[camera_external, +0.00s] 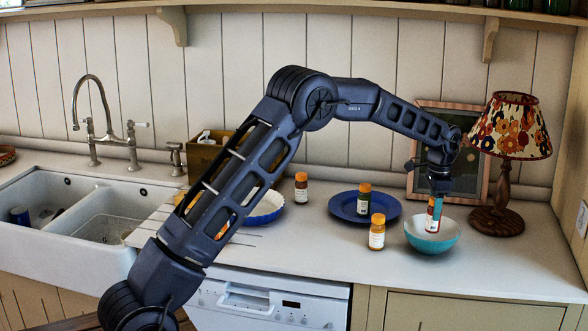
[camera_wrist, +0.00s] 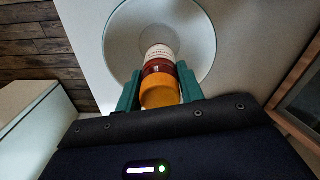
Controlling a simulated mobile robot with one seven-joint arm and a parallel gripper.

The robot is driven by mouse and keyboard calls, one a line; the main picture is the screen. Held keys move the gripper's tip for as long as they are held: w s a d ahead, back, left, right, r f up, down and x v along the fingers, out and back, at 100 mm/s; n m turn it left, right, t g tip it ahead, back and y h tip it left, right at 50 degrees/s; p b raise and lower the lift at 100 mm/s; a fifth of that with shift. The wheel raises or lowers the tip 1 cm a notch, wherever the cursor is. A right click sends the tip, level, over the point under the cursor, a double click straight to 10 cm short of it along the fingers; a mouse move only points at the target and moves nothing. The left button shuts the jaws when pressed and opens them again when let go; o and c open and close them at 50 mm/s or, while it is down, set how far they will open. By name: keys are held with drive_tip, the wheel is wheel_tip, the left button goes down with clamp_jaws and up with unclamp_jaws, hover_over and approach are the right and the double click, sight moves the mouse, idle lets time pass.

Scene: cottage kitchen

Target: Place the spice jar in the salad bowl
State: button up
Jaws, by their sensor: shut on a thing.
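A spice jar (camera_external: 432,215) with a white label and dark red contents is held upright by my gripper (camera_external: 437,193). Its lower part shows against the inside of the salad bowl (camera_external: 432,246), which is teal outside and pale inside. In the wrist view my gripper (camera_wrist: 160,88) has its two green fingers shut on the jar (camera_wrist: 160,70), near its orange cap. The pale bowl (camera_wrist: 203,50) lies behind the jar there. I cannot tell whether the jar's base touches the bowl's bottom.
A blue plate (camera_external: 345,216) bears another jar (camera_external: 364,193). An orange-capped jar (camera_external: 377,236) stands left of the bowl, and one (camera_external: 301,190) stands farther back. The counter front is clear.

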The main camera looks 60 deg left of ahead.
sight(429, 222)
drive_tip(key=shift+f, duration=2.55)
drive_tip(key=shift+f, duration=0.15)
drive_tip(key=o, duration=1)
drive_tip(key=shift+o, duration=0.2)
